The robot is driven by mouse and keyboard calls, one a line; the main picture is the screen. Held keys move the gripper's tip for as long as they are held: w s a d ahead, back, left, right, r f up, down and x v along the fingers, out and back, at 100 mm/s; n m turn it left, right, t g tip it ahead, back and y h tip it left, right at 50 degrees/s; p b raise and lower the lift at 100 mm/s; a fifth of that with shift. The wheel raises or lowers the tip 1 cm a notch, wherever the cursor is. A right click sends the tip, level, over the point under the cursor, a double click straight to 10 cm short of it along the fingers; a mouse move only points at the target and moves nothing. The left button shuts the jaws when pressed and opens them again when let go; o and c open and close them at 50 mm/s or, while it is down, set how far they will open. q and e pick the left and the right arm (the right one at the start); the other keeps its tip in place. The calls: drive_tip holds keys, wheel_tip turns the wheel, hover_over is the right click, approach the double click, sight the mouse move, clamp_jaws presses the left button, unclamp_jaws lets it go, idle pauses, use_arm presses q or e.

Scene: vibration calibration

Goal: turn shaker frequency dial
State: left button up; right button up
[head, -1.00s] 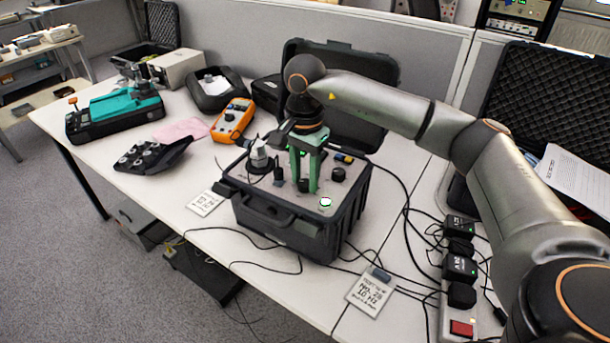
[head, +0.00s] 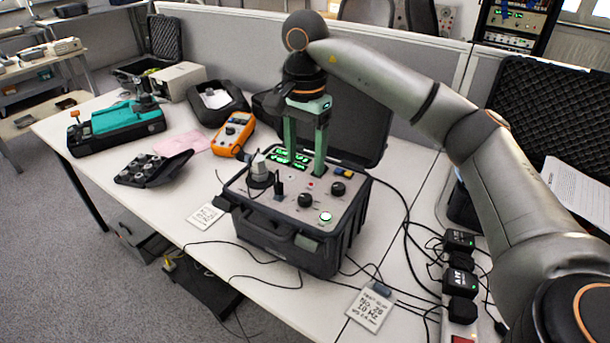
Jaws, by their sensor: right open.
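The shaker unit (head: 275,237) is a black case with a grey top panel on the white table. Two black dials stand on its panel, a front one (head: 305,201) and one farther right (head: 338,188); I cannot read which is the frequency dial. A lit round button (head: 326,217) is near the front right corner, and green displays (head: 292,157) glow at the back. My right gripper (head: 305,164) points down over the back of the panel, green fingers apart and empty, clear of both dials. My left gripper is out of view.
A silver cylinder mount (head: 259,168) stands on the panel's left. The raised lid (head: 352,125) is behind my gripper. A printed card (head: 370,308) lies in front, with loose cables around. An orange meter (head: 233,133) is to the left.

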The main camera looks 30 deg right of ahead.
wheel_tip(320, 180, up, 4)
drive_tip(key=shift+f+p, duration=0.25)
drive_tip(key=shift+p, duration=0.05)
idle(0.4)
